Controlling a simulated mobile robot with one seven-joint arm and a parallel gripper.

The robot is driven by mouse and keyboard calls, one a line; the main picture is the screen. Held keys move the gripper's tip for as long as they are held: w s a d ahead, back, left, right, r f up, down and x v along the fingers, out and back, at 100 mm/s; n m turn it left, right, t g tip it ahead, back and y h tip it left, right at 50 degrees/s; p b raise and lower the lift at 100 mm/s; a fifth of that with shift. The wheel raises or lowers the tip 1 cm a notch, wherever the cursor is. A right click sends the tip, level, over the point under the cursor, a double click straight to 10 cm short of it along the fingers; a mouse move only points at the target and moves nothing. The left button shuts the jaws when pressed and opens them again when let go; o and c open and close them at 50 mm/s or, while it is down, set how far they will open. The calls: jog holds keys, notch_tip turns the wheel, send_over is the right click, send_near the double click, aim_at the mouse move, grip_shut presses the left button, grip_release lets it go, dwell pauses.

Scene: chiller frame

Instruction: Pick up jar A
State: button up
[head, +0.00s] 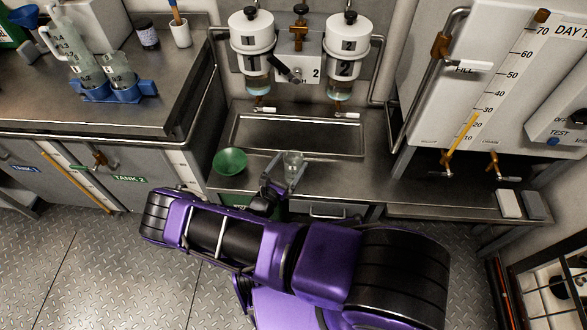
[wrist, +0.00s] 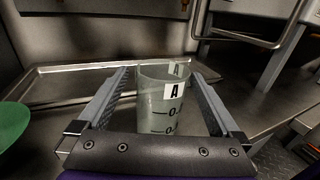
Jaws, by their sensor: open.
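Jar A (wrist: 160,105) is a clear graduated cup with a white label "A". It stands upright on the steel counter. In the wrist view it stands between the two fingers of my open gripper (wrist: 165,98), with a visible gap to the finger on each side. The gripper's palm bar hides the jar's lower front. In the head view jar A (head: 293,162) is small, at the counter's front, with my gripper (head: 286,174) reaching it from the front. Whether any finger touches it cannot be told there.
A green bowl (head: 230,161) stands just left of the jar. Behind is a shallow steel tray (head: 240,131) below two white dispensers (head: 251,45) (head: 345,50). Blue racks with jugs (head: 128,91) stand on the left counter. Counter right of the jar is clear.

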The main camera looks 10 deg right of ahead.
aim_at(297, 154)
jog(key=x, duration=0.5)
jog(key=shift+s+d+f, duration=0.1)
jog(key=shift+d, duration=0.1)
grip_shut()
